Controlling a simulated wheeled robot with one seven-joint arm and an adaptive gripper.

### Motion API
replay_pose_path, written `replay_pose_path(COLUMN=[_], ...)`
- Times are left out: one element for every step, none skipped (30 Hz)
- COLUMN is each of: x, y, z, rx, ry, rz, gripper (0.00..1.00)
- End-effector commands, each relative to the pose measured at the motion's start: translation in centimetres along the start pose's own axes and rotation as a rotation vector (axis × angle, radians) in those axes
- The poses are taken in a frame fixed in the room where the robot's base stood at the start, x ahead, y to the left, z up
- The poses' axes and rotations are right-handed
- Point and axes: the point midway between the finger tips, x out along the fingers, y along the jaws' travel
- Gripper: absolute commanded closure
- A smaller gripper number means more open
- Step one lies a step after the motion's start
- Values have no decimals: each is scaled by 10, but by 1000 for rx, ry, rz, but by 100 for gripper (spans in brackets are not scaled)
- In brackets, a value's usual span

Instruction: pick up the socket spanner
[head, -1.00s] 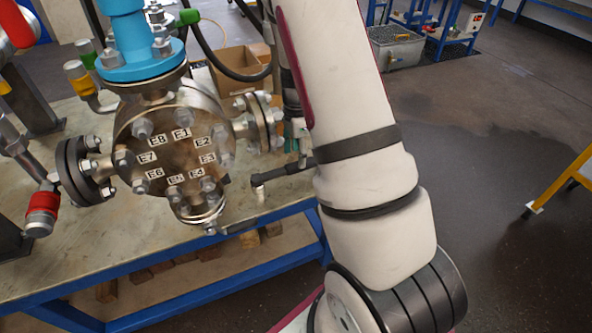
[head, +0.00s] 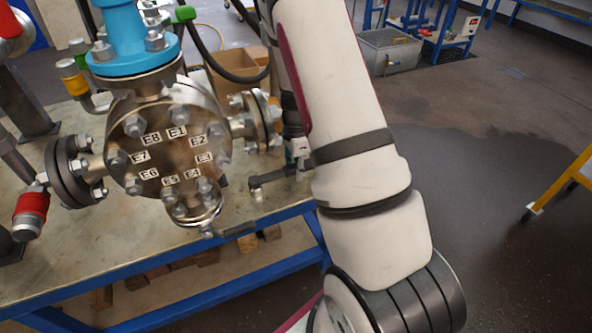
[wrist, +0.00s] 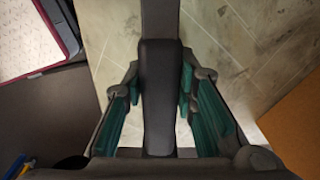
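The socket spanner (head: 280,176) is a dark bar near the bench's right edge, right of the flanged vessel, with a small light piece under its left end. Its right part is hidden behind my arm. In the wrist view the dark spanner (wrist: 160,100) runs lengthwise between the teal finger pads of my gripper (wrist: 159,83). The fingers stand on either side of it, with a narrow gap visible on the left; contact on the right is unclear. In the head view my gripper (head: 297,150) is mostly hidden behind my forearm.
The flanged vessel (head: 160,152) with numbered labels and protruding bolts stands on the bench (head: 100,250), left of the spanner. A cardboard box (head: 238,75) and a black hose (head: 225,68) are behind it. Open floor lies right of my arm.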

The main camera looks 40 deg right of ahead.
Motion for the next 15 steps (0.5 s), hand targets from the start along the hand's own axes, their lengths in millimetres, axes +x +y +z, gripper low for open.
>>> replay_pose_path(x=[0, 0, 0, 0, 0, 0, 0, 0, 0, 0, -1, -2, -3, -4, -6], y=[0, 0, 0, 0, 0, 0, 0, 0, 0, 0, 0, 0, 0, 0, 0], z=[0, 0, 0, 0, 0, 0, 0, 0, 0, 0, 0, 0, 0, 0, 0], rx=[0, 0, 0, 0, 0, 0, 0, 0, 0, 0, 0, 0, 0, 0, 0], ry=[0, 0, 0, 0, 0, 0, 0, 0, 0, 0, 0, 0, 0, 0, 0], rz=[0, 0, 0, -1, -1, -1, -1, -1, -1, -1, -1, -1, -1, -2, -2], gripper=[98, 100, 100, 100, 100, 100, 100, 100, 100, 100, 100, 100, 100, 100, 100])
